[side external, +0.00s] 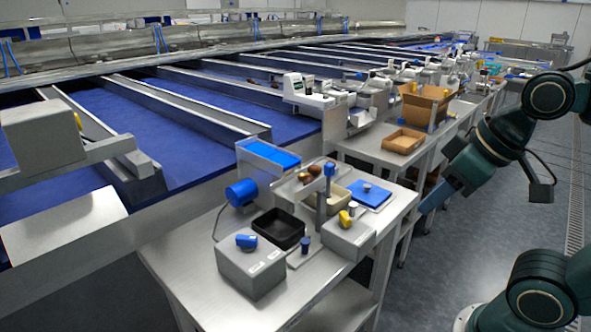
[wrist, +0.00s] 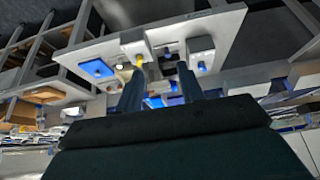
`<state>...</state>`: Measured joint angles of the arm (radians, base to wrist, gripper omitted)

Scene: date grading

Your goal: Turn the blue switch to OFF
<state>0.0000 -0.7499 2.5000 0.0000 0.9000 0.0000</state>
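The blue switch (side external: 246,241) sits on top of a grey box (side external: 250,270) at the front left corner of the steel table. The box has small white labels, too small to read, and I cannot tell the switch's setting. The wrist view, which looks upside down, also shows the blue switch (wrist: 202,67), beyond the fingers. My gripper (side external: 433,198) hangs in the air past the table's right edge, well away from the switch. In the wrist view its two fingers (wrist: 159,88) are spread apart with nothing visible held between them.
A second box with a yellow knob (side external: 345,218), a post with a blue top (side external: 329,170), a black tray (side external: 279,228) and a blue pad (side external: 370,196) crowd the table (side external: 190,262). A blue motor-like cylinder (side external: 241,192) stands behind the switch box. The table's front left is bare.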

